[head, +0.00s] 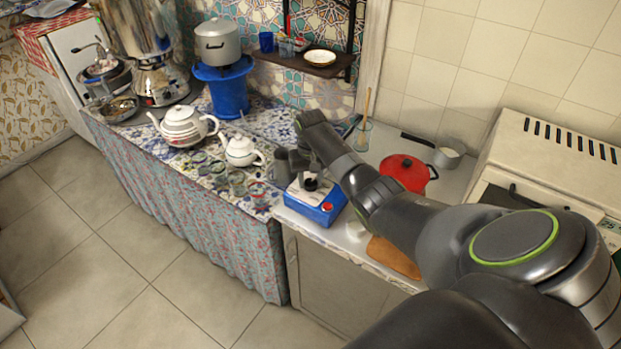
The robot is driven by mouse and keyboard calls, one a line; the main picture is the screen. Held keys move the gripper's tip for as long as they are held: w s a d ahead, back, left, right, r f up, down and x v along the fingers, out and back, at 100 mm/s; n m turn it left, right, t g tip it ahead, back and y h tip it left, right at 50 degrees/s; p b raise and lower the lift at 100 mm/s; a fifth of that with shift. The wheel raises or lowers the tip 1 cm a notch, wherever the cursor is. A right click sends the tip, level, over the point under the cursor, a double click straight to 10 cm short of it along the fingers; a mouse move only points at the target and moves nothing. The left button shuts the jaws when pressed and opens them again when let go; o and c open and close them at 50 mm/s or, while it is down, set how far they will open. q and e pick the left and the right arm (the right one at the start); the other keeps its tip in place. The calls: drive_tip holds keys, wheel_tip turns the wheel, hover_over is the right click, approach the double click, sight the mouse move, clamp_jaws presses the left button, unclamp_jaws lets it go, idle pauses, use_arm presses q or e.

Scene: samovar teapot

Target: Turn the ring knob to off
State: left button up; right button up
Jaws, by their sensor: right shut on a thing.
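The blue ring stove (318,208) stands at the left end of the light counter, with a pale top. Its red ring knob (327,207) shows on the front right; its setting is too small to read. My right gripper (297,168) is over the back left of the stove, behind and above the knob and apart from it. It is shut on a small dark pot (311,184) at the stove top. The grip itself is partly hidden, and I cannot tell whether the pot touches the ring. My left gripper is not in view.
A red lidded pot (402,173) stands right of the stove, with a brown board (394,257) in front of it. White teapots (184,126) and several small glasses stand on the patterned counter to the left. A glass jar (361,134) stands behind my right arm.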

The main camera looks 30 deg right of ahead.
drive_tip(key=o, duration=1)
drive_tip(key=shift+r, duration=0.15)
wheel_tip(320, 180, up, 11)
drive_tip(key=b, duration=0.2)
wheel_tip(320, 180, up, 5)
drive_tip(key=p, duration=0.3)
hover_over(311, 182)
drive_tip(key=shift+a+r+p, duration=0.1)
drive_tip(key=shift+r+p, duration=0.4)
drive_tip(key=shift+r, duration=0.1)
